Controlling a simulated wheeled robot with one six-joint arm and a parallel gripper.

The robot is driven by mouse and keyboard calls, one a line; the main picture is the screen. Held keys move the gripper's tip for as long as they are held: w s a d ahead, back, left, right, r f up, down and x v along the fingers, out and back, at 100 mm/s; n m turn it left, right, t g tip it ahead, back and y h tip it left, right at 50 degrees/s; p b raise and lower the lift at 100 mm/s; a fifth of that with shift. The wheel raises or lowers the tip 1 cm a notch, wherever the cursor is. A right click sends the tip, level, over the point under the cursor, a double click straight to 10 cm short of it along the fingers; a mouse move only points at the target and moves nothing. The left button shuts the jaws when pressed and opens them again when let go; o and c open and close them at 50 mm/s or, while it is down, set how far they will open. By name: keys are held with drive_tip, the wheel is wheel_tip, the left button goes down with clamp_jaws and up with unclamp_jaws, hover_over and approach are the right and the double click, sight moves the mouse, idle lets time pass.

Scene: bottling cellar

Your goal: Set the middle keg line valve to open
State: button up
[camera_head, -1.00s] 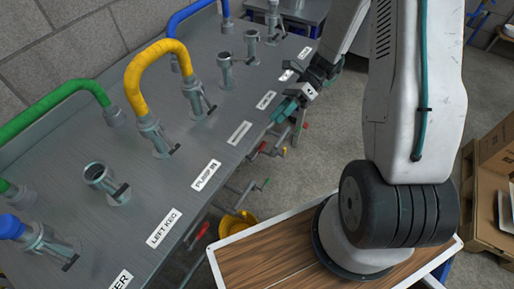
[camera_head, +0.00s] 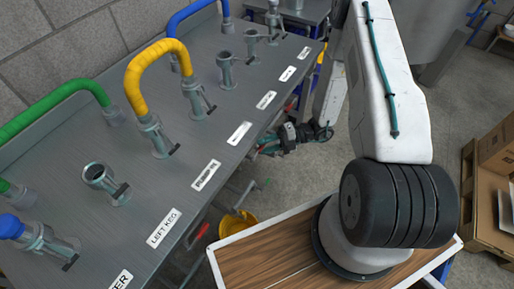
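Below the front edge of the grey steel bench (camera_head: 215,213) are pipes and small valve levers.
On the bench stand yellow (camera_head: 158,62), green (camera_head: 55,106) and blue (camera_head: 190,14) hoses and open pipe couplings (camera_head: 105,183). A yellow container (camera_head: 236,222) is on the floor below. Cardboard boxes (camera_head: 491,165) stand at right. Floor right of my gripper is clear.

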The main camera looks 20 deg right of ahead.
drive_tip(key=a, duration=0.3)
drive_tip(key=shift+w+a+f, duration=0.2)
drive_tip(key=shift+w, duration=0.05)
drive_tip(key=shift+c, duration=0.4)
clamp_jaws()
